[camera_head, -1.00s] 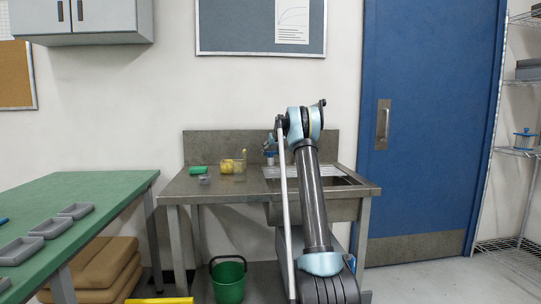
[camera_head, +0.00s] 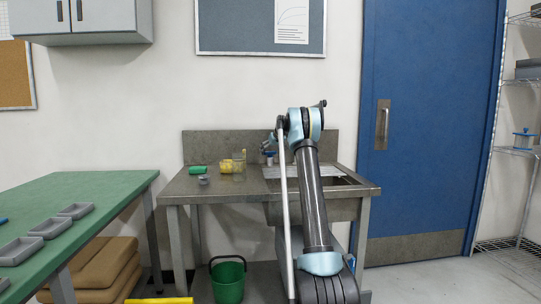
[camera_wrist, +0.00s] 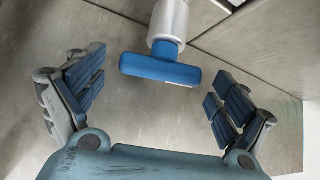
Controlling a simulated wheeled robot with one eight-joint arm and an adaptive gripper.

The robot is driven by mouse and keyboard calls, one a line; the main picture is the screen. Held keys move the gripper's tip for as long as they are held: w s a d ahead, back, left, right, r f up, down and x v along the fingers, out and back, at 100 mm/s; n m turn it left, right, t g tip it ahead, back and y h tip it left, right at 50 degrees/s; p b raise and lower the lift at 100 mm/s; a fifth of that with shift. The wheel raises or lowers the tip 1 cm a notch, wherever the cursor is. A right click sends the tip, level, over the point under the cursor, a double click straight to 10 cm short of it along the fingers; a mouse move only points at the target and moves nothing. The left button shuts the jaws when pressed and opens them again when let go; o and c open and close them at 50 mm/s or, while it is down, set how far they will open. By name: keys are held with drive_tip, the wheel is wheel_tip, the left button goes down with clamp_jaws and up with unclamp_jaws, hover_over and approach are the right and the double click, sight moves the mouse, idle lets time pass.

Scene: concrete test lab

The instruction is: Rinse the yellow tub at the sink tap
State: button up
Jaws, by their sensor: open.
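A small yellow thing (camera_head: 226,167), likely the yellow tub, stands on the metal sink counter left of the basin. A clear vessel (camera_head: 239,173) stands at its right and partly overlaps it. The sink tap has a blue bar handle on a silver stem; the handle shows in the head view (camera_head: 270,154) and in the wrist view (camera_wrist: 160,70). My gripper (camera_wrist: 157,100) is open and empty, with its blue-padded fingers spread to either side and the blue handle in the gap ahead, touching neither finger. My arm hides part of the basin.
The sink counter (camera_head: 183,190) also bears a green block (camera_head: 198,170) and a small grey item (camera_head: 204,180). A green bucket (camera_head: 228,281) stands below. A green table (camera_head: 100,187) with grey trays is at left. A blue door (camera_head: 430,120) is at right.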

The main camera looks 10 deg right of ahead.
drive_tip(key=shift+s+r, duration=0.1)
drive_tip(key=v, duration=1.1)
drive_tip(key=shift+s+r, duration=0.2)
drive_tip(key=shift+s+d, duration=0.1)
